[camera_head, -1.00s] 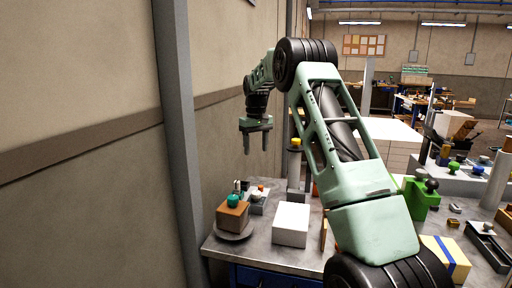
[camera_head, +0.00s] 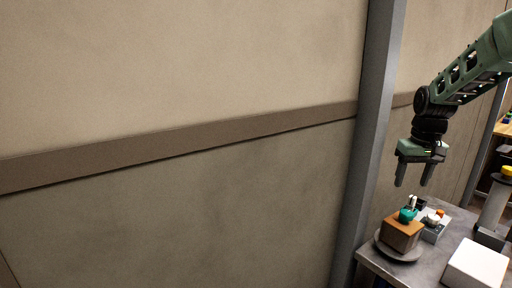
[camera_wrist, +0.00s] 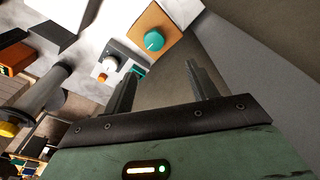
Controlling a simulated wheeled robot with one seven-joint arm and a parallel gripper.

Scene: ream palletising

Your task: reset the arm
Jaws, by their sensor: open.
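My arm (camera_head: 470,68) reaches in from the right edge of the head view. My gripper (camera_head: 414,174) hangs from it with the fingers pointing down, apart and with nothing between them. It is in the air above the far left part of the grey worktable (camera_head: 428,262). In the wrist view, my gripper (camera_wrist: 160,85) also shows two separate fingers with an empty gap.
On the table stand a brown block with a teal knob (camera_head: 402,234) on a round grey base, a small box with white and orange knobs (camera_head: 434,224), a white block (camera_head: 476,265) and a grey post with a yellow top (camera_head: 494,205). A grey pillar (camera_head: 372,130) and a beige wall (camera_head: 180,80) fill the left.

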